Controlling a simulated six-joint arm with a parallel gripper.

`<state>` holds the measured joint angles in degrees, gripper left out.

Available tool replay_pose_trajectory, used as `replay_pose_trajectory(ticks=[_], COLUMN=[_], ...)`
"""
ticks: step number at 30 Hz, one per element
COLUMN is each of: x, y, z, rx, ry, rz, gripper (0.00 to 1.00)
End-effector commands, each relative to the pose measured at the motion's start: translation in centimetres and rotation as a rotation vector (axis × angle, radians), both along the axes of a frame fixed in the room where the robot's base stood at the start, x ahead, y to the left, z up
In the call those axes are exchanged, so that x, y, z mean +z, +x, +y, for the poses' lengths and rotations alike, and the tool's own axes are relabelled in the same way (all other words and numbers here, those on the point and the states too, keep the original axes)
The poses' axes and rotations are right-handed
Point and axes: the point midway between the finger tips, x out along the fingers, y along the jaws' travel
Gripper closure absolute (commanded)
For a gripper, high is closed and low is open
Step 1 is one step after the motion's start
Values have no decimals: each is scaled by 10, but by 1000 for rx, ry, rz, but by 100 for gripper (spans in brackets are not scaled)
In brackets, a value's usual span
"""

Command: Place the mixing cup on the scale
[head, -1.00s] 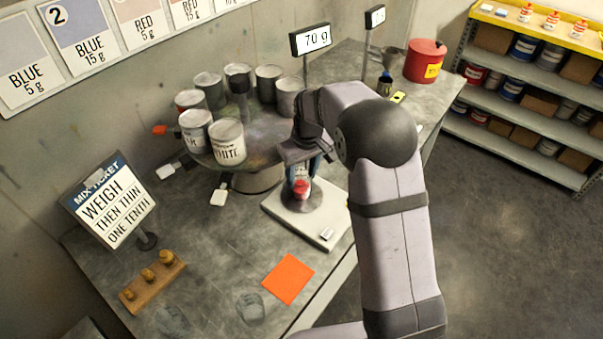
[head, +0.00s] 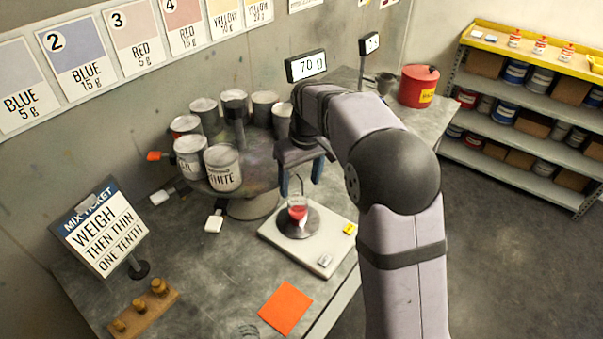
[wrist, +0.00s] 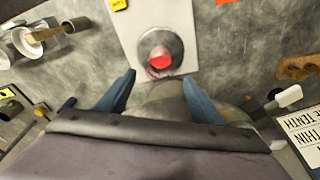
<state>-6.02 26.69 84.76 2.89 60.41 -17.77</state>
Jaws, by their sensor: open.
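The mixing cup (head: 297,208), small and clear with red contents, stands upright on the round dark pan of the scale (head: 277,235). The scale is a pale flat plate with a display reading 70 g (head: 306,66) on a post behind it. My gripper (head: 301,190) is open and empty above the cup, apart from it. In the wrist view the cup (wrist: 159,59) sits on the dark pan beyond the two blue fingers (wrist: 157,92), with nothing between them.
A carousel of paint cans (head: 222,168) stands left of the scale. An orange sheet (head: 285,308), a wooden weight block (head: 145,312) and the mix ticket sign (head: 103,228) are on the bench. A red container (head: 418,87) stands at the back right.

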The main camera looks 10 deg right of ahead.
Motion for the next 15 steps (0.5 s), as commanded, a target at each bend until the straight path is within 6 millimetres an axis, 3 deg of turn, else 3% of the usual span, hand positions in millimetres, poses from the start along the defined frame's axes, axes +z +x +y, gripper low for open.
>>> replay_pose_trajectory(ticks=[6, 15], x=[30, 42], y=[-4, -6], z=[-2, -3], rx=[0, 0], ry=[0, 0], rz=[-2, 0], gripper=[39, 39])
